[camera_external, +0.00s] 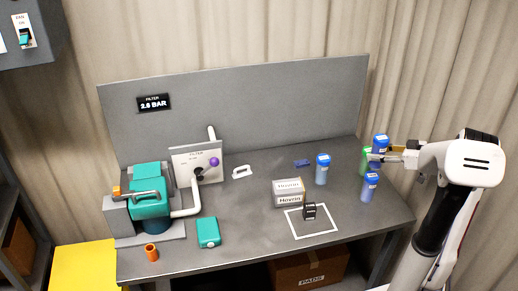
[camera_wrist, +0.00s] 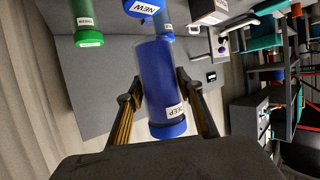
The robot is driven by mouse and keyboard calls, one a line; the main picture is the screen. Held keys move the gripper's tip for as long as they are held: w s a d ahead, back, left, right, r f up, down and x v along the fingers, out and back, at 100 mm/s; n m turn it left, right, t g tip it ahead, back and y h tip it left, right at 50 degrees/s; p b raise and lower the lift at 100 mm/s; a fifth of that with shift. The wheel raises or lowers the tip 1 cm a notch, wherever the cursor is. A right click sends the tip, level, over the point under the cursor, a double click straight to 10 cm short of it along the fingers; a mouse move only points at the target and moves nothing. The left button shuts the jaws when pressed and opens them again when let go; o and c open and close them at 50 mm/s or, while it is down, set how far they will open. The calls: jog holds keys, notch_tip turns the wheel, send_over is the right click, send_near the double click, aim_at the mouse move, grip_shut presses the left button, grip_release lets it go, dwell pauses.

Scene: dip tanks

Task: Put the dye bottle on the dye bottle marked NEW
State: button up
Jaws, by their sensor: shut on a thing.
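My gripper (camera_wrist: 166,98) is shut on a blue dye bottle (camera_wrist: 158,75), whose label, partly seen in the wrist view, ends in "EEP". In the external view, the held bottle (camera_external: 380,142) is at my gripper (camera_external: 376,156), near the right end of the bench. A blue-capped bottle marked NEW (camera_wrist: 143,7) shows at the top of the wrist view, beyond the held bottle and apart from it. A green bottle (camera_wrist: 84,22) is left of it. In the external view, the green bottle (camera_external: 365,158) is partly hidden by my gripper.
Blue bottles stand at the right edge (camera_external: 369,188) and farther left (camera_external: 322,170); their labels are unreadable here. Teal pump equipment (camera_external: 150,205) fills the left end.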

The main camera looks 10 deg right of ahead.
aim_at(376, 163)
jog(key=shift+f, duration=0.2)
jog(key=shift+f, duration=1.85)
jog(key=shift+f, duration=0.15)
jog(key=o, duration=1.3)
